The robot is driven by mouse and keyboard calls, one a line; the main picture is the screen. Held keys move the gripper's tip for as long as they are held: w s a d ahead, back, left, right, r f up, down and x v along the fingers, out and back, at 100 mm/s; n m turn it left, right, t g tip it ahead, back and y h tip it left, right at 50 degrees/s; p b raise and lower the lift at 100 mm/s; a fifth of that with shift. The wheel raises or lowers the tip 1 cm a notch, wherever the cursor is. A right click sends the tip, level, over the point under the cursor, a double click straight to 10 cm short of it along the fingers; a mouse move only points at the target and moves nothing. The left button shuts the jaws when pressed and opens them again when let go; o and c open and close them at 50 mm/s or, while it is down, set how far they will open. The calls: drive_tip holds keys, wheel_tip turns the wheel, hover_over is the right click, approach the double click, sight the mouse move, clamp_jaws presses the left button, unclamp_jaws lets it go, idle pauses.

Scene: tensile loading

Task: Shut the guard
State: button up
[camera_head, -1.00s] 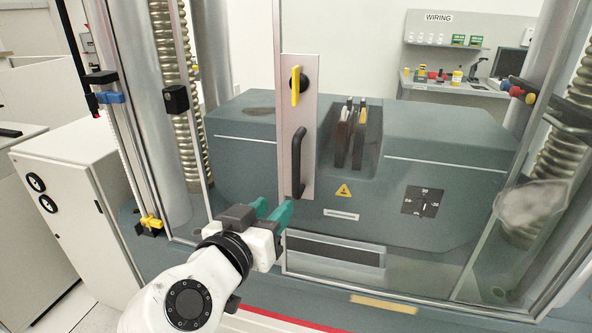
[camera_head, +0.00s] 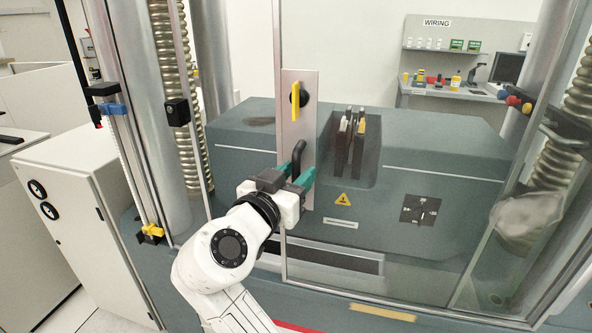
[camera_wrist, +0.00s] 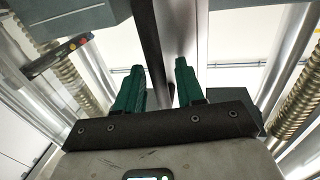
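The guard is a clear pane in a thin metal frame (camera_head: 279,100) at the front of the test machine. Its left edge stands apart from the left post, with an uncovered gap between them. A metal plate (camera_head: 310,86) on that edge carries a yellow latch lever (camera_head: 295,98) standing upright and a black bar handle (camera_head: 299,148). My gripper (camera_head: 298,172) is at the handle's lower part, hiding it. In the wrist view, the green fingers (camera_wrist: 159,84) are apart, with the dark handle (camera_wrist: 150,45) running between them; contact is not clear.
A grey machine block with dark upright grips (camera_head: 350,140) lies behind the guard. A black block (camera_head: 177,112) sits on the left post, and a yellow clip (camera_head: 151,231) is lower down. A white cabinet (camera_head: 75,200) stands left. A wiring bench (camera_head: 450,94) is far behind.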

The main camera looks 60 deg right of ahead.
drive_tip(key=shift+d, duration=0.25)
clamp_jaws()
idle(0.5)
